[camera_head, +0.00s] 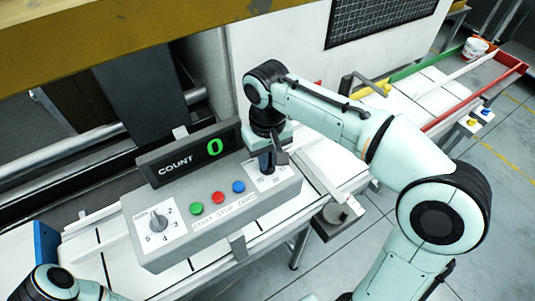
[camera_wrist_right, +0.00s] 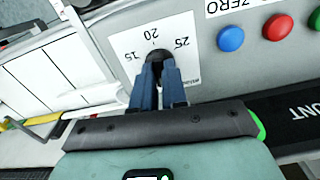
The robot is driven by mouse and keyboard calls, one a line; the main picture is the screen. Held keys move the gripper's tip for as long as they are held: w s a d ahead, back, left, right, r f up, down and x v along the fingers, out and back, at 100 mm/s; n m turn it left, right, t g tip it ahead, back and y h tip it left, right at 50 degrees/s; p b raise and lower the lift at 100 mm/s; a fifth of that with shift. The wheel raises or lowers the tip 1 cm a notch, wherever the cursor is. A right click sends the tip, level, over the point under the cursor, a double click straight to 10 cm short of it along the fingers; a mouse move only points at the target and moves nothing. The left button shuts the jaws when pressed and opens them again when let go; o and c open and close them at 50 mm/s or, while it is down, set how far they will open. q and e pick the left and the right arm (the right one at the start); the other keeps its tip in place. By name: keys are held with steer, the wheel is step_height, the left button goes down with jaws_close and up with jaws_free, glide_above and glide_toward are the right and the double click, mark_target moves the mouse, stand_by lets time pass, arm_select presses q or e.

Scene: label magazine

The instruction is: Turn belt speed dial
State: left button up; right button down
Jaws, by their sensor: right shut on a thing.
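A grey control box (camera_head: 215,235) stands in front of the COUNT display. At its right end is a dial on a white plate (camera_wrist_right: 112,44) marked 15, 20 and 25; small lettering on the plate is too blurred to read. My right gripper (camera_head: 268,166) reaches down onto this dial. In the right wrist view its blue fingers (camera_wrist_right: 158,80) are shut on the dark dial knob (camera_wrist_right: 154,56). The knob is mostly hidden by the fingers, so its pointer cannot be read. My left gripper is out of view; only part of the left arm shows at the lower left.
The box also has a second dial (camera_head: 158,222) numbered up to 5 at its left end. Green (camera_head: 197,209), red (camera_head: 218,197) and blue (camera_head: 238,187) buttons sit between the dials. The count display (camera_head: 190,152) reads 0. A white bucket (camera_head: 474,48) stands at the far right.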

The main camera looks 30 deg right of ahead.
steer(key=shift+n, duration=0.7)
steer(key=c, duration=1.2)
jaws_free()
steer(key=shift+o, duration=0.2)
